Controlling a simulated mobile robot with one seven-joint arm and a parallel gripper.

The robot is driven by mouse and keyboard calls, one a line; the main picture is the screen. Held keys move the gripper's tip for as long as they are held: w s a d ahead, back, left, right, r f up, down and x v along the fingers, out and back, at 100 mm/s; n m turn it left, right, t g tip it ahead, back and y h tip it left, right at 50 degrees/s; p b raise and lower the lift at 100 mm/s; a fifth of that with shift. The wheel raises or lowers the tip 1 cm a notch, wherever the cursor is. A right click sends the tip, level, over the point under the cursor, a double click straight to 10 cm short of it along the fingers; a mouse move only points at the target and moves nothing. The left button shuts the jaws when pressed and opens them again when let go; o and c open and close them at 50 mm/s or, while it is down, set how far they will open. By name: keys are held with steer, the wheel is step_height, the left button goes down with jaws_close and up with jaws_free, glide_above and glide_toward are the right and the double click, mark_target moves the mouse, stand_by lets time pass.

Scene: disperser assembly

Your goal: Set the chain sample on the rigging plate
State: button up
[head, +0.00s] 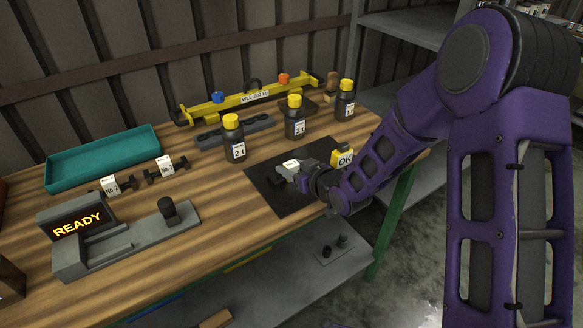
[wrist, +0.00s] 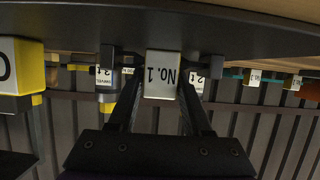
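The chain sample is a dark bar with a white block marked No. 1 (wrist: 163,76); its white label also shows in the head view (head: 291,164). My gripper (wrist: 161,92) has one finger on each side of that block, close against it, and appears shut on it. In the head view my gripper (head: 298,175) is low over the black square plate (head: 285,206), which I take to be the rigging plate. The sample is at or just above its surface; I cannot tell whether it touches. My gripper hides part of the sample.
A yellow OK block (head: 343,157) stands close to my gripper at the plate's right side. Black bottles with yellow caps (head: 233,140) stand behind. Two other labelled samples (head: 112,185), a teal tray (head: 103,157) and a READY device (head: 125,235) are left.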

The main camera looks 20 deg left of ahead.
steer(key=o, duration=0.3)
steer(key=shift+r+p, duration=0.3)
steer(key=v, duration=1.2)
steer(key=shift+p, duration=0.4)
